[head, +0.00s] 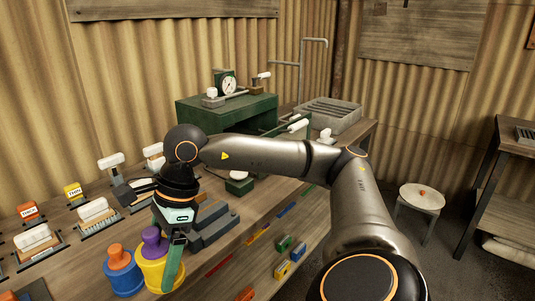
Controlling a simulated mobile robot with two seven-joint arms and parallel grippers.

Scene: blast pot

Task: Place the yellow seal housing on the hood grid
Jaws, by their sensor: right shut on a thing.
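The yellow seal housing (152,275) is a yellow cylinder with a purple knob on top, at the front left of the workbench. My right gripper (170,262) comes down over it, with one green finger in front of its right side. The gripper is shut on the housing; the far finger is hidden. The housing looks upright, and I cannot tell whether it touches the bench. A grey slatted tray (345,124), which may be the hood grid, sits at the far right end of the bench. My left gripper is out of view.
A blue cylinder with an orange knob (122,272) stands close left of the housing. Several white-handled blocks and tagged pieces line the bench's left. A dark green box (225,112) with a gauge on it stands at the back. My right arm crosses the middle.

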